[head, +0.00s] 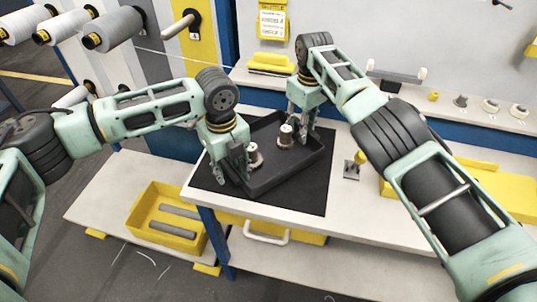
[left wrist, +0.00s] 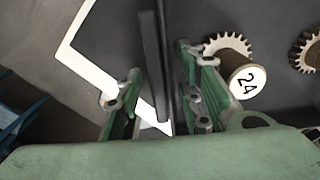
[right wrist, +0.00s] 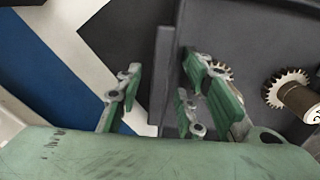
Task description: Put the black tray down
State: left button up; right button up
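The black tray (head: 290,172) lies at an angle over a dark mat (head: 313,200) on the white table and looks to be resting on it. Two brown bobbins with toothed rims and white tops (head: 285,137) (head: 254,157) stand inside; one reads "24" in the left wrist view (left wrist: 241,72). My left gripper (head: 233,174) is at the tray's left side, its fingers apart on either side of the wall (left wrist: 152,60). My right gripper (head: 300,128) is at the far side, fingers also apart around the wall (right wrist: 162,75). Gaps show beside both walls.
A yellow bin (head: 165,220) with grey rods sits on the lower shelf at left. A small metal stand (head: 351,170) is right of the mat. Yellow trays (head: 490,190) lie farther right. Thread spools (head: 113,28) are mounted at upper left.

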pick_arm(q)
notch_tip(320, 180, up, 11)
jog(key=shift+f, duration=0.1)
pick_arm(e)
jog(key=shift+r, duration=0.1)
pick_arm(q)
jog(key=shift+r, duration=0.6)
pick_arm(e)
notch_tip(320, 180, up, 12)
